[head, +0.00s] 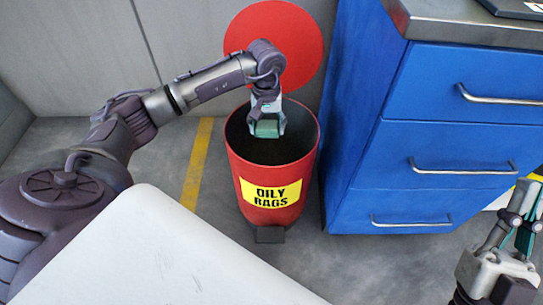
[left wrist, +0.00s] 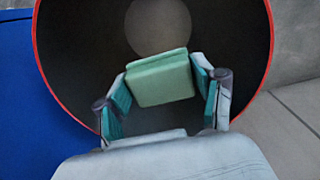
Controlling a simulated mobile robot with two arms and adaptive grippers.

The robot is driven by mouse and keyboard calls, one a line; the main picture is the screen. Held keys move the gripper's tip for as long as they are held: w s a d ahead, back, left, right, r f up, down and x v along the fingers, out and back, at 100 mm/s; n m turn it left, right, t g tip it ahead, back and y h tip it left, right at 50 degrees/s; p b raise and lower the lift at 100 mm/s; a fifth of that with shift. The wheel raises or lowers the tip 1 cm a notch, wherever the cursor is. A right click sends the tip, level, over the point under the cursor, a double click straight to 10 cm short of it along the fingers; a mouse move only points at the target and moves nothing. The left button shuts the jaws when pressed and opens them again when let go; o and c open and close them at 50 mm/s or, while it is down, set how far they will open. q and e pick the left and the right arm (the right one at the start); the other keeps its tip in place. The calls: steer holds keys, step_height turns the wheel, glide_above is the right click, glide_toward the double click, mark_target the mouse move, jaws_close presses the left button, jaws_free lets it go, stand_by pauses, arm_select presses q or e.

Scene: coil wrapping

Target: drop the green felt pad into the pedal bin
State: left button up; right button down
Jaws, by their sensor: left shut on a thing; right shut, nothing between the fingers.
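The green felt pad (head: 267,129) is a small pale green block held in my left gripper (head: 267,131). In the left wrist view the pad (left wrist: 160,79) sits between the two fingers of the left gripper (left wrist: 163,92), over the dark inside of the bin. The pedal bin (head: 272,165) is red with a yellow "OILY RAGS" label, and its round red lid (head: 275,44) stands open behind it. The bin's rim (left wrist: 270,55) surrounds the pad in the left wrist view. My right gripper (head: 527,213) is at the lower right, shut and empty.
A blue drawer cabinet (head: 440,146) with metal handles stands close to the right of the bin. A grey wall (head: 185,30) is behind. A yellow floor stripe (head: 197,165) runs left of the bin. The bin's dark pedal (head: 270,235) is at its front.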

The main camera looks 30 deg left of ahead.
stand_by(0.3)
arm_select(q)
steer(key=o, duration=1.2)
step_height(320, 180, up, 12)
steer(key=shift+f, duration=0.1)
